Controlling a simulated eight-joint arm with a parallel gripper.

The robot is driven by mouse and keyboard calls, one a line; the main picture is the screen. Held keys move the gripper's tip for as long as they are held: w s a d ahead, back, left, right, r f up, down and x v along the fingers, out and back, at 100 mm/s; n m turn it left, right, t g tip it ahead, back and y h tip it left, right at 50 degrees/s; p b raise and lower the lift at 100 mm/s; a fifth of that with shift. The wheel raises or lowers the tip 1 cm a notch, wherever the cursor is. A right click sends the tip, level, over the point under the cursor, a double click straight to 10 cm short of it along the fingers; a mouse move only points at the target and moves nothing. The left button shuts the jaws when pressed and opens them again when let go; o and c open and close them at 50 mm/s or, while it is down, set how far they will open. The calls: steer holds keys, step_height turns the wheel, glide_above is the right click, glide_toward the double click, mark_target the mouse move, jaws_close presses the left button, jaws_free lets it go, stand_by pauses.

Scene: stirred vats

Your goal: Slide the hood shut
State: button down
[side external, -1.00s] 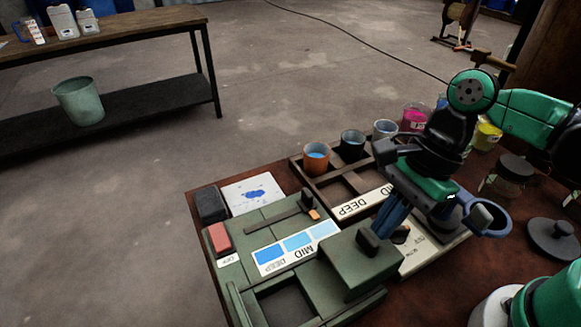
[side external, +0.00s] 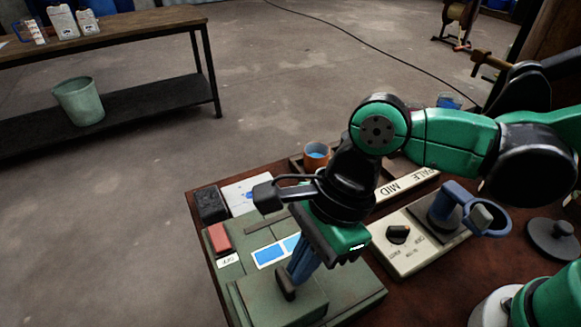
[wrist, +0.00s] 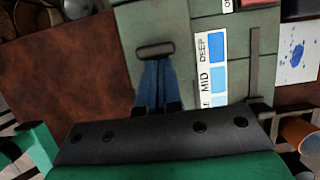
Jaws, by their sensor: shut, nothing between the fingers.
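The hood (side external: 257,292) is a green box at the front left of the green machine, with a dark upright handle (side external: 285,283) on it. No dark opening shows beside the hood now. My gripper (side external: 297,275) is shut and empty, its blue fingers pointing down at the right side of the handle. In the wrist view the fingertips (wrist: 156,63) are right against or very close to the handle (wrist: 155,50); I cannot tell if they touch. My arm hides part of the machine's top in the side view.
A red switch (side external: 220,238) marked OFF and a black block (side external: 210,204) stand at the table's left edge. A panel with a dark knob (side external: 398,234), a blue ring-shaped part (side external: 489,222) and an orange cup (side external: 316,156) stand right and behind. A round lid (side external: 553,240) lies far right.

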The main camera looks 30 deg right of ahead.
steer(key=shift+a, duration=0.25)
steer(key=d, duration=0.4)
steer(key=shift+d, duration=0.3)
steer(key=v, duration=1)
steer(key=w+d+f+n+t+h, duration=0.2)
steer(key=w+d+n+t, duration=0.1)
steer(key=d+n, duration=0.4)
steer(key=w+d+f+n+t+h, duration=0.2)
steer(key=d+n, duration=0.5)
steer(key=n, duration=0.4)
steer(key=shift+w+d+f+t, duration=0.35)
steer(key=shift+w+f+t, duration=0.3)
steer(key=shift+t, duration=0.45)
